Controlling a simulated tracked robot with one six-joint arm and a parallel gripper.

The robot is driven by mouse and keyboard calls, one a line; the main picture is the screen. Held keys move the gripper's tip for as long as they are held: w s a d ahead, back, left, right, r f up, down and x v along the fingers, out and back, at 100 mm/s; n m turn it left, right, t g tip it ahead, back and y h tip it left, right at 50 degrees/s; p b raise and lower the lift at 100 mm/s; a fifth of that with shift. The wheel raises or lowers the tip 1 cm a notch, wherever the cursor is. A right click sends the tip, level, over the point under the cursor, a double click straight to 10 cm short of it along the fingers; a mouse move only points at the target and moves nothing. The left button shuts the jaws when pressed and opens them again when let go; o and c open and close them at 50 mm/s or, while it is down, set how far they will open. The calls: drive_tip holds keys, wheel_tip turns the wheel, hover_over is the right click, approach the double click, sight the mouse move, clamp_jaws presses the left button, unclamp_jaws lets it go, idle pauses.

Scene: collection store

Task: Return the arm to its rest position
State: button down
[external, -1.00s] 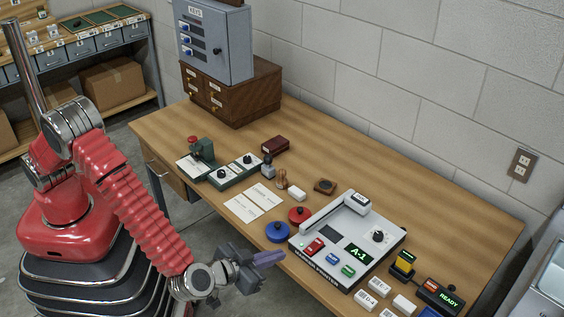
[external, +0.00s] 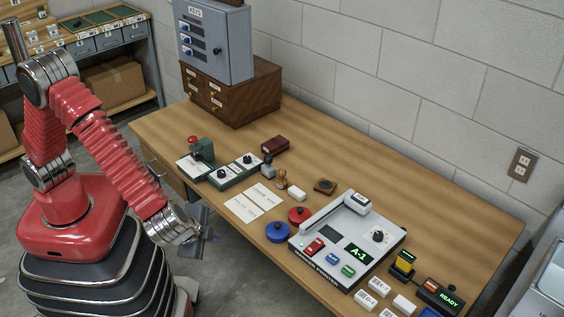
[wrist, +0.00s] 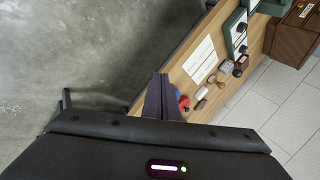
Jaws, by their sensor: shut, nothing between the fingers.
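The fingers partly hide the red and blue round items on the bench edge.
The bench holds a grey marking machine (external: 335,245), a blue round pad (external: 278,232), a red round pad (external: 299,214), white papers (external: 254,203) and a green device (external: 203,150). A key cabinet (external: 215,45) stands at the back. Concrete floor (wrist: 75,50) is clear in front.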

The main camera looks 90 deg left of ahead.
drive_tip(key=s+a+r+n+t+h, duration=0.1)
drive_tip(key=s+a+r+h, duration=0.2)
drive_tip(key=s+r, duration=0.7)
drive_tip(key=s+a+r+t+h, duration=0.2)
drive_tip(key=s+a+r, duration=0.6)
drive_tip(key=s, duration=0.5)
drive_tip(key=shift+a+r+n+h, duration=0.3)
drive_tip(key=shift+r+n+h, duration=0.1)
drive_tip(key=shift+r+h, duration=0.6)
